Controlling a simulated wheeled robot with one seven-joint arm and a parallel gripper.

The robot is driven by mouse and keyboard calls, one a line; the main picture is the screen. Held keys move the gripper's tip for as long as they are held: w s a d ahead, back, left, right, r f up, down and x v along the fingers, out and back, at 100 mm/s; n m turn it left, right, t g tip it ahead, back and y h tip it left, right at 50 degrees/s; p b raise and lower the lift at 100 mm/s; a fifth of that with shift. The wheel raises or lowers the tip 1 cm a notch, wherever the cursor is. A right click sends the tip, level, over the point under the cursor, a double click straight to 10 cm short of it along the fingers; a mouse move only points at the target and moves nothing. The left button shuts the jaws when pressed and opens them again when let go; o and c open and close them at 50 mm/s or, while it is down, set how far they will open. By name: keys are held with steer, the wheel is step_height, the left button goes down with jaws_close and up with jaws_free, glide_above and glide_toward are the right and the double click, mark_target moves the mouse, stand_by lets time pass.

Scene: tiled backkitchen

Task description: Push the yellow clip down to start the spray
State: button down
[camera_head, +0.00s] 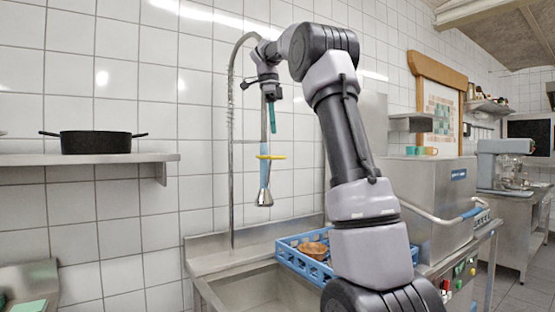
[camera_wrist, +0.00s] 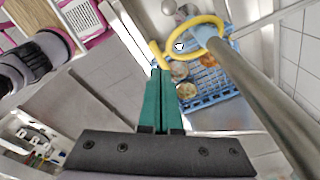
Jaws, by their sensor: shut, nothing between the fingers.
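The yellow clip (camera_head: 271,157) is a thin ring with a short arm on the blue-gripped spray head, which hangs from the tall hose over the sink. In the wrist view the clip (camera_wrist: 186,27) is a yellow loop beside the grey spray pipe (camera_wrist: 262,95), with its short arm close beyond my fingertips. My gripper (camera_head: 271,131) points straight down above the clip, its green fingers shut together and empty. In the wrist view the fingertips (camera_wrist: 161,71) lie near the end of the clip's arm; whether they touch it I cannot tell.
A blue dish rack (camera_head: 289,258) with brown bowls (camera_head: 313,250) stands on the counter right of the sink (camera_head: 255,290). A black pot (camera_head: 95,142) sits on the wall shelf (camera_head: 60,159) at left. A steel dishwasher (camera_head: 430,185) stands at right.

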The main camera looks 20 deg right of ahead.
mark_target(275, 158)
steer(key=shift+s+d+f, duration=0.1)
steer(key=shift+d+f, duration=0.05)
steer(key=shift+f, duration=1.6)
steer(key=shift+s+d+f, duration=0.1)
steer(key=shift+d+f, duration=0.05)
steer(key=shift+f, duration=3.45)
steer(key=shift+w+a+r, duration=0.3)
steer(key=shift+w+a, duration=0.05)
steer(key=shift+a, duration=0.4)
steer(key=shift+w+a+r, duration=0.25)
steer(key=shift+w+a, duration=0.1)
steer(key=shift+a, duration=0.35)
steer(key=shift+d, duration=0.1)
step_height(275, 158, up, 11)
steer(key=a, duration=0.1)
steer(key=shift+w, duration=0.2)
steer(key=shift+s+f, duration=0.1)
steer(key=shift+f, duration=0.05)
